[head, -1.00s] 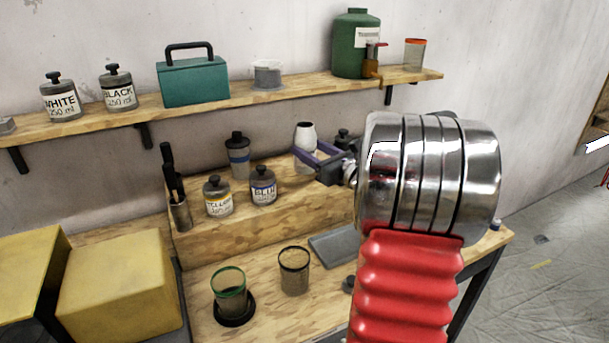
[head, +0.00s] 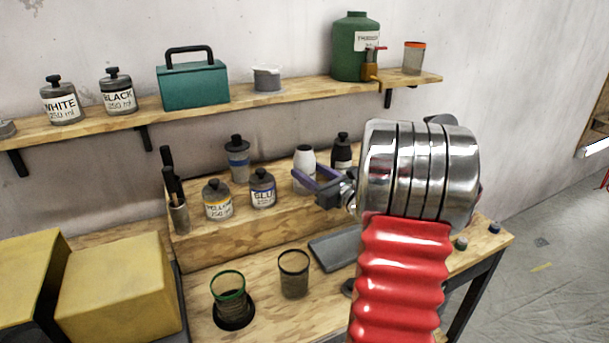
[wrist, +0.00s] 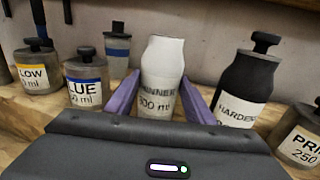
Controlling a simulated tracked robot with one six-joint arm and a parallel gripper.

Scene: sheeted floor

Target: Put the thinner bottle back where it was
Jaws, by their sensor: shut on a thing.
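The thinner bottle (wrist: 162,70), white with a label, stands upright between the purple fingers of my gripper (wrist: 160,103) in the wrist view. In the head view the thinner bottle (head: 304,160) is at the raised wooden step, with my gripper (head: 310,178) shut around its lower part. Its base is hidden, so I cannot tell whether it touches the step. The black hardener bottle (wrist: 244,85) stands just right of it, and also shows in the head view (head: 342,150).
The blue jar (wrist: 87,80), yellow jar (wrist: 38,68) and blue-banded bottle (wrist: 117,50) stand to the left. A primer jar (wrist: 303,135) is at the right. Two cups, one green-rimmed (head: 229,286) and one dark-rimmed (head: 294,275), stand on the lower bench beside a grey tray (head: 335,246).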

